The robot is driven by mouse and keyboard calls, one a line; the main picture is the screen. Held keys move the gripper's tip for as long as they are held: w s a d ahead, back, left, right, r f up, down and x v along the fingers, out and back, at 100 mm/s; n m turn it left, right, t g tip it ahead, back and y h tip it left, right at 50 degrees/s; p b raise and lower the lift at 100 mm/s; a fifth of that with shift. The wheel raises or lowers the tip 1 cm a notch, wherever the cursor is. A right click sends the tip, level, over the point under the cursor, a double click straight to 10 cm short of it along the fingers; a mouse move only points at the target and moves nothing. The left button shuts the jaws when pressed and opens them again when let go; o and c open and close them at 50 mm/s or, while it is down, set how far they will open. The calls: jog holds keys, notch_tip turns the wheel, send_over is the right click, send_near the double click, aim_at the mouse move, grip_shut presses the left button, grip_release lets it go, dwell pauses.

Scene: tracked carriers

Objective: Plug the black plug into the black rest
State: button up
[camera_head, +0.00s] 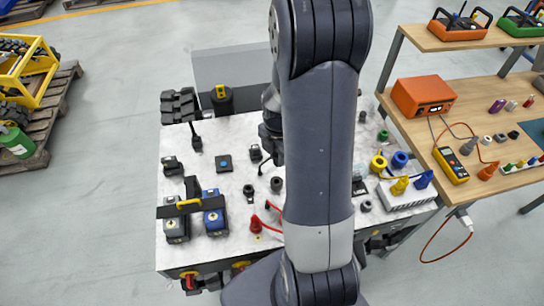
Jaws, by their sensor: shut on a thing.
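My arm runs up through the middle of the view and hides much of the bench. My gripper (270,147) shows only in part, as dark shapes left of the arm, over the back middle of the bench top. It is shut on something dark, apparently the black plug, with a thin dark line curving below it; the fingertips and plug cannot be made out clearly. A black ring-shaped piece (366,206) lies right of the arm near a white socket strip (410,193); I cannot tell whether it is the black rest.
Yellow (399,186) and blue (423,180) plugs sit at the strip. A red plug (256,225) with a red cable stands at the front. A wooden bench (480,110) with tools is on the right.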

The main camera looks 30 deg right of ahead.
jog(key=shift+f, duration=0.15)
jog(key=shift+f+b, duration=2.65)
jog(key=shift+f, duration=0.15)
jog(key=shift+f+b, duration=2.15)
jog(key=shift+f, duration=0.15)
jog(key=o, duration=1)
jog(key=shift+o, duration=0.2)
jog(key=shift+r, duration=0.15)
notch_tip(320, 180, up, 11)
jog(key=shift+f, duration=0.2)
